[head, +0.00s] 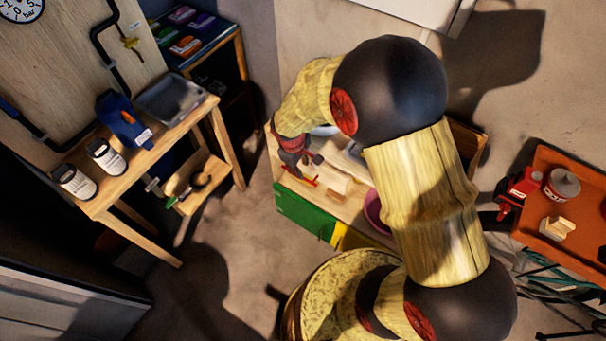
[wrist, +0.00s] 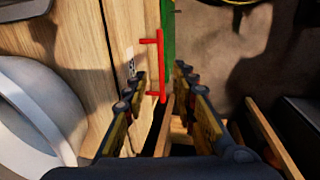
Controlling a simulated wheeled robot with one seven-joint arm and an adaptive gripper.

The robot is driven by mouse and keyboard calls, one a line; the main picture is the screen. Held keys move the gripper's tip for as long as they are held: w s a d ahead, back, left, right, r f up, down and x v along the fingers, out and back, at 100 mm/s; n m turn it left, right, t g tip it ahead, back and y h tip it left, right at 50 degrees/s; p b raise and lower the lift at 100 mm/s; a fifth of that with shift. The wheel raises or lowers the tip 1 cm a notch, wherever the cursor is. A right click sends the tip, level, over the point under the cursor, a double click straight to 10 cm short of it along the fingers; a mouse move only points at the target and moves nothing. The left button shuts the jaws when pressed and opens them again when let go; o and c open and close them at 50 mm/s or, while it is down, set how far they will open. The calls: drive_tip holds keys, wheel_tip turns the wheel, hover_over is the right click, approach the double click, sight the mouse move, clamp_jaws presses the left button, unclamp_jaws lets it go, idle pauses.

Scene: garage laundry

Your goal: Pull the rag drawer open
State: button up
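A red bar handle (wrist: 162,66) stands off a pale wooden face by two short posts in the wrist view. A small printed label (wrist: 130,62), too small to read, is beside it. I take this as the rag drawer's handle, but cannot confirm it. The handle also shows in the head view (head: 301,179), by the green panel. My gripper (wrist: 160,80) is open, its two fingers spread on either side of the handle's near end; contact cannot be told. In the head view my gripper (head: 300,163) is above the wooden unit, partly hidden by my arm.
A green panel (head: 303,213) and a yellow panel (head: 353,238) line the unit's front. A purple bowl (head: 375,212) is partly hidden behind my arm. A wooden bench (head: 130,181) stands left, an orange tray (head: 578,252) right. Concrete floor (head: 240,232) is clear between bench and unit.

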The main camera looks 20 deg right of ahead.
drive_tip(key=f+b, duration=0.1)
drive_tip(key=f, duration=0.1)
drive_tip(key=f+b, duration=0.1)
drive_tip(key=f, duration=0.2)
drive_tip(key=d+f+b, duration=0.1)
drive_tip(key=f, duration=0.2)
drive_tip(key=shift+w+d+f, duration=0.1)
drive_tip(key=shift+w, duration=0.3)
drive_tip(key=c, duration=0.3)
drive_tip(key=c, duration=0.4)
clamp_jaws()
